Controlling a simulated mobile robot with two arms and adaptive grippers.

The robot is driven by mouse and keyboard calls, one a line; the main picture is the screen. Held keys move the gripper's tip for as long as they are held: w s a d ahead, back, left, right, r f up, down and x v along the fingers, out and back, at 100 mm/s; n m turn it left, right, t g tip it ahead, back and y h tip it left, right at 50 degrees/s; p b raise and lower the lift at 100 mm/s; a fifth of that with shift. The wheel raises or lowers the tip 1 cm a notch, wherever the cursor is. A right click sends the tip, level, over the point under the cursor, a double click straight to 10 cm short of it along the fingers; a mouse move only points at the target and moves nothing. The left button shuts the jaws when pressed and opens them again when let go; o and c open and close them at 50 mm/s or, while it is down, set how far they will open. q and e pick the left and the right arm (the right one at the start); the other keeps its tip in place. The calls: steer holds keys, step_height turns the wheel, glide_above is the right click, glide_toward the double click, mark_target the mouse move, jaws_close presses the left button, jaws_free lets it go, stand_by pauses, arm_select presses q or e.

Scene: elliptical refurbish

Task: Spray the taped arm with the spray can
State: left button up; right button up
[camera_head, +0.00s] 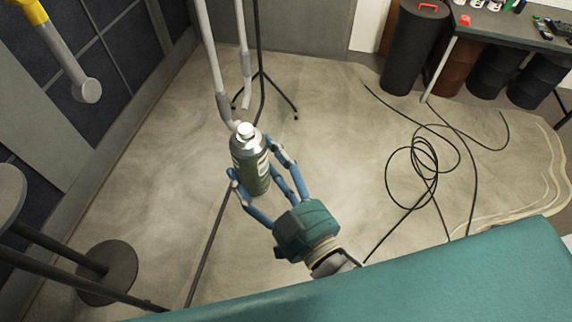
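The spray can (255,170) is dark green with a silver top and a white cap. It stands nearly upright in the middle of the view. My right gripper (262,165) comes in from the lower right, its blue fingers around both sides of the can, holding it. Two pale hanging arms with greyer lower sections, the nearer one (215,65) and another (242,50), come down just behind the can. The can's cap overlaps the nearer one's lower end. I cannot tell for sure which arm is the taped one. My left gripper is not in view.
A grey bar with a yellow top (68,50) hangs at upper left. A black stand (264,70) is behind the can. Black cable (425,165) lies coiled on the floor. A dark bin (413,45) and a workbench (500,25) stand at upper right. A round-based stand (107,272) is lower left.

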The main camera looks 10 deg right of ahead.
steer(key=shift+n+g+y, duration=0.3)
steer(key=shift+n+y, duration=0.2)
steer(key=shift+y, duration=0.3)
steer(key=a+r, duration=0.1)
steer(key=r, duration=0.1)
steer(key=a+r+p, duration=0.1)
steer(key=a+r, duration=0.1)
steer(key=shift+w+a, duration=0.2)
steer(key=shift+w+a+r+p, duration=0.1)
steer(key=shift+a+p, duration=0.2)
steer(key=w+a, duration=0.1)
steer(key=a, duration=0.1)
steer(key=w+a+p, duration=0.1)
steer(key=w+a, duration=0.1)
steer(key=shift+w+a, duration=0.2)
